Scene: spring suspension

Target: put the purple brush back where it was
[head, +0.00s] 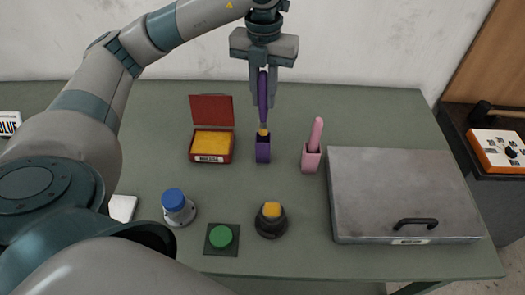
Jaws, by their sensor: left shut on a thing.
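My left gripper (263,88) reaches down over the back middle of the green table and is shut on the purple brush (263,95). The brush hangs upright with its yellow tip (263,132) downward. The tip is at the top of a small purple holder (263,149) standing on the table. I cannot tell whether the tip is inside the holder's opening or just above or behind its rim. My right gripper is not in view.
A pink holder with a pink brush (314,140) stands just right. An open red box with a yellow pad (211,142) is at left. In front are a blue-topped knob (175,204), a green button (221,237) and a yellow-topped black knob (271,216). A grey lidded case (398,190) fills the right.

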